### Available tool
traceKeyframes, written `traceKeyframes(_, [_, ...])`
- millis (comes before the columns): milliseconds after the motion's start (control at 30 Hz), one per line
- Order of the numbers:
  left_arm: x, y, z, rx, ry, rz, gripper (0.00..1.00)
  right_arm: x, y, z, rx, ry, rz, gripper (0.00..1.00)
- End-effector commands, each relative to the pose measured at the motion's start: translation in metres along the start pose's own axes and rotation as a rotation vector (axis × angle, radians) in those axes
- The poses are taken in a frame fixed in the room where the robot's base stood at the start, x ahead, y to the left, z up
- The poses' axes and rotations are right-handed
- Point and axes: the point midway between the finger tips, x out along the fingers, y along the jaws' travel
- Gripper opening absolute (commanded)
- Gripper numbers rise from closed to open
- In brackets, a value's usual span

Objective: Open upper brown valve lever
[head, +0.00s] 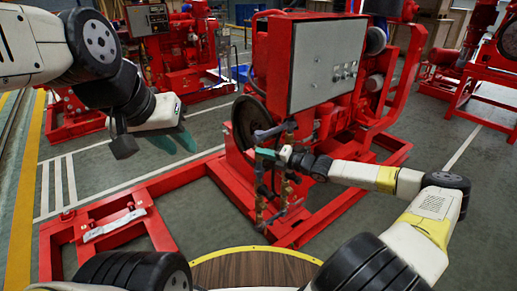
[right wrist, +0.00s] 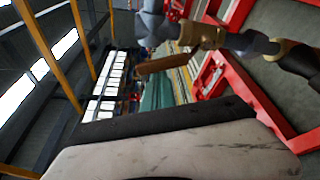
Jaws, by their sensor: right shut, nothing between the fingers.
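The valve and pipe assembly (head: 286,195) stands upright at the front of the red pumpset, with blue-grey and brass-brown parts. A blue-grey handle (head: 268,132) shows at its top. In the right wrist view a brown lever (right wrist: 168,63) sticks out from the blue-grey valve body (right wrist: 152,25). My right gripper (head: 266,154) is at the upper part of the assembly, shut and empty. Its teal fingers (right wrist: 158,93) show just below the brown lever; I cannot tell whether they touch it. My left gripper (head: 178,139) hangs in free air to the left, its jaw opening unclear.
The red pumpset (head: 278,60) carries a grey control box (head: 327,62) and a dark flywheel (head: 247,122) close behind the valves. A red base frame (head: 150,185) runs along the floor. More red machines (head: 180,50) stand behind. Grey floor is free at left.

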Motion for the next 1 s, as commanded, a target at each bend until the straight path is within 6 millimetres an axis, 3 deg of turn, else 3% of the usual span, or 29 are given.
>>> traceKeyframes(500, [0.000,0.000,0.000,0.000,0.000,0.000,0.29,-0.009,0.001,0.027,0.322,-0.002,0.112,0.00])
traceKeyframes(1000, [0.000,0.000,0.000,0.000,0.000,0.000,0.29,-0.011,0.000,0.032,0.387,-0.003,0.134,0.00])
